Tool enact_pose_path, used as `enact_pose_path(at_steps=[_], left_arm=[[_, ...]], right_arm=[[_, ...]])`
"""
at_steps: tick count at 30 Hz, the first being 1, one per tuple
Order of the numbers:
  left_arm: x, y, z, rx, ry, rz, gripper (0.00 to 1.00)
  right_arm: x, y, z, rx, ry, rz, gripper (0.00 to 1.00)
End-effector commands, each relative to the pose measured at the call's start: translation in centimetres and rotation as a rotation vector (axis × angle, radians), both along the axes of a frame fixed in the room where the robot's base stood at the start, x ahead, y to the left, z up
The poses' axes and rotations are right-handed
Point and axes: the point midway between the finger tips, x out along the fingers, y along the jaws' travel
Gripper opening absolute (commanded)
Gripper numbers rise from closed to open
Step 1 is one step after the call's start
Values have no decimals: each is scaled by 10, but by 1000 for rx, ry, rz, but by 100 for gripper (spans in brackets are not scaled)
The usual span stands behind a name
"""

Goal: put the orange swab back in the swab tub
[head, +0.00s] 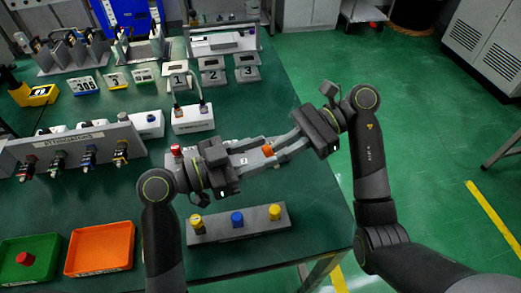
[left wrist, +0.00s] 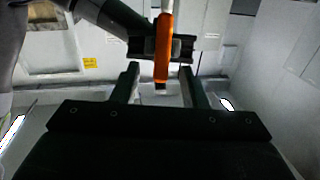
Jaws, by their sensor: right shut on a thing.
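The orange swab (head: 267,150) is between my two grippers above the table. In the left wrist view the swab (left wrist: 163,50) stands lengthwise, its pale shaft at the top and a dark end at the bottom. My right gripper (head: 277,145) is shut on the swab, and its dark jaws (left wrist: 160,48) cross the swab's middle in the left wrist view. My left gripper (head: 245,160) faces it. Its fingers (left wrist: 160,85) are open, with the swab's lower end showing between them and no visible contact. I cannot pick out the swab tub.
A grey block with yellow and blue caps (head: 237,231) lies below my left gripper. A green tray (head: 45,240) with a red part and an empty orange tray (head: 100,247) are at the front left. A connector rack (head: 75,147) stands behind them. The table's right edge is near.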

Motion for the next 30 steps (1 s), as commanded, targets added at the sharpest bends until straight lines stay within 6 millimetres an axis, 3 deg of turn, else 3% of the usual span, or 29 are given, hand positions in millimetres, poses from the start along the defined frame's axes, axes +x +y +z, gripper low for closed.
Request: enact_pose_path(at_steps=[13, 22, 24, 25, 30], left_arm=[[3, -7, 0, 1, 0, -2, 40], [3, -7, 0, 1, 0, -2, 2], [3, -7, 0, 1, 0, -2, 0], [3, -7, 0, 0, 0, -3, 0], [3, -7, 0, 0, 0, -2, 0]], right_arm=[[0, 0, 0, 0, 0, 0, 0], [0, 0, 0, 0, 0, 0, 0], [0, 0, 0, 0, 0, -1, 0], [0, 0, 0, 0, 0, -1, 16], [0, 0, 0, 0, 0, -1, 38]])
